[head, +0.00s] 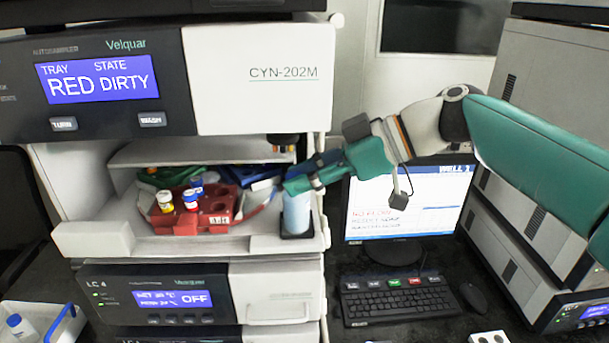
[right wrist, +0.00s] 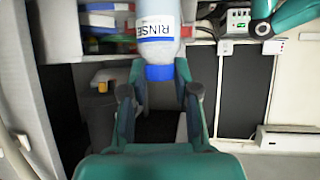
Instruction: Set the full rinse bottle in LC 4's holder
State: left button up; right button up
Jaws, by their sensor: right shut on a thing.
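The rinse bottle (head: 296,212), with pale bluish contents, stands upright at the right front of the autosampler. Its base is at a small black holder (head: 297,236); I cannot tell whether it is fully seated. The module below is marked LC 4 (head: 96,284). My right gripper (head: 290,182) is shut on the bottle near its top and hides its cap in the head view. In the right wrist view, the blue cap and RINSE label (right wrist: 156,28) show between the fingers (right wrist: 160,92). My left gripper is not in view.
A red tray (head: 218,226) with several capped vials sits left of the holder. The display (head: 98,85) reads TRAY RED, STATE DIRTY. A monitor (head: 400,222) and keyboard (head: 398,300) stand to the right. A white carrier (head: 62,325) with a blue-capped bottle is at lower left.

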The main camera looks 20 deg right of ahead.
jog(key=o, duration=1)
jog(key=shift+o, duration=0.2)
